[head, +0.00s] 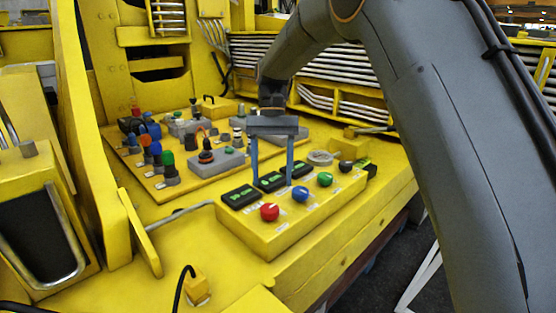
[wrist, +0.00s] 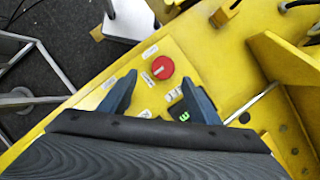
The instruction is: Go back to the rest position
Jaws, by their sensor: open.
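My gripper (head: 272,158) is open, its two blue fingers pointing down over the yellow control box (head: 290,240). In the head view the fingers overlap the box's row of black displays (head: 241,196); I cannot tell the exact gap above them. The box carries a red knob (head: 270,212), a blue knob (head: 300,194), a green knob (head: 325,179) and a black knob (head: 346,167). In the wrist view my gripper (wrist: 157,92) has the red knob (wrist: 163,67) showing between and beyond its fingertips. Nothing is held. The other knobs are hidden there.
Left of the box, a yellow board (head: 160,186) holds several switches and buttons, including a green-topped one (head: 168,160). A tall yellow upright (head: 85,130) stands at left. White pipes (head: 330,65) run behind. Open air lies above the box.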

